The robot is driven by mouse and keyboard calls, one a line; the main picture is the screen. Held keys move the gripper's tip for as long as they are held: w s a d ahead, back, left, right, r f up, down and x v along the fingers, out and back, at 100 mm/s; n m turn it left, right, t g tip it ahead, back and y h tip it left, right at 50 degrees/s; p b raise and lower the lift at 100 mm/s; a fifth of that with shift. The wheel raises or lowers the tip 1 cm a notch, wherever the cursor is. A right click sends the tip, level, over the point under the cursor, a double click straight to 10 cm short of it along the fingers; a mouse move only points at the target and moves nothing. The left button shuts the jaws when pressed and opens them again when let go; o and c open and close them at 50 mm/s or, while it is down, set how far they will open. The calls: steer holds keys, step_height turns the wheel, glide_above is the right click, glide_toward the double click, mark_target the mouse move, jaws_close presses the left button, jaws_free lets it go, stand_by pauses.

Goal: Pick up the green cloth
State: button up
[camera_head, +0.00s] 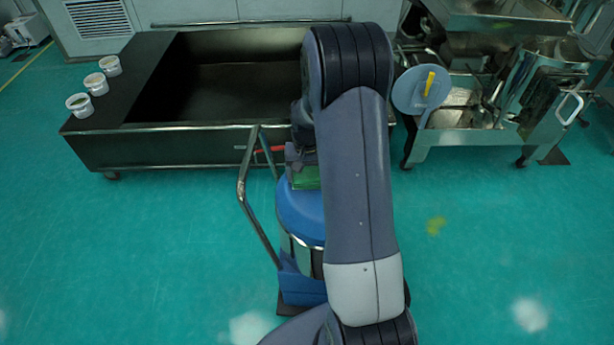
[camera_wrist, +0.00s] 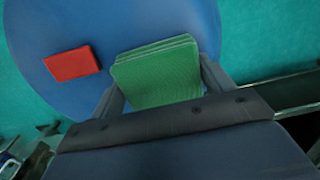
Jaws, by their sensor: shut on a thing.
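The green cloth (camera_wrist: 158,80) is a folded, layered pad between my gripper's two fingers in the wrist view. My gripper (camera_wrist: 160,90) is shut on it. In the head view a green part of the cloth (camera_head: 306,177) shows below my gripper, just over the blue round lid (camera_head: 298,212). I cannot tell whether the cloth still touches the lid. My arm hides much of the lid's right side.
A red cloth (camera_wrist: 72,64) lies on the blue lid, left of the green one. A dark metal trough (camera_head: 160,150) stands behind. Three white tubs (camera_head: 96,84) stand at its left. A steel machine (camera_head: 470,140) is at the right. A metal handle (camera_head: 245,190) rises beside the lid.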

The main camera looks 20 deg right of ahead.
mark_target(307, 172)
step_height(307, 172, up, 10)
steer(key=shift+r+b, duration=0.1)
steer(key=shift+b, duration=0.2)
steer(key=o, duration=0.4)
steer(key=shift+c, duration=1.4)
